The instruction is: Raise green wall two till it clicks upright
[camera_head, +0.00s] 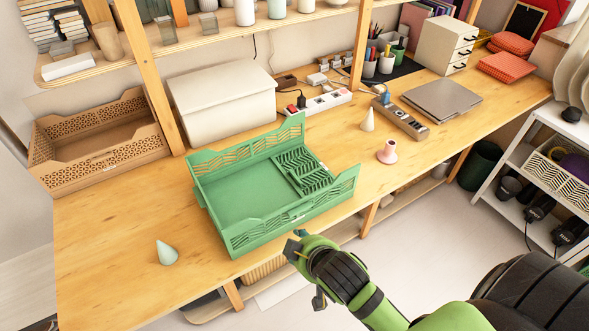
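The green crate (236,190) stands on the wooden desk. Its long back wall (235,154) and long front wall (285,222) look upright. A slotted short wall (302,169) lies folded down inside the crate at the right end. No number shows on the walls, so I cannot tell which is wall two. My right gripper (302,262) is in front of the desk's edge, just below the crate's front wall and apart from it. Its fingers are partly hidden and I cannot tell whether they are open. My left gripper is out of view.
A brown crate (60,160) and a white lidded box (222,100) stand behind. A pale green cone (166,253) is left of the crate; a cream cone (367,119) and pink piece (387,152) are right.

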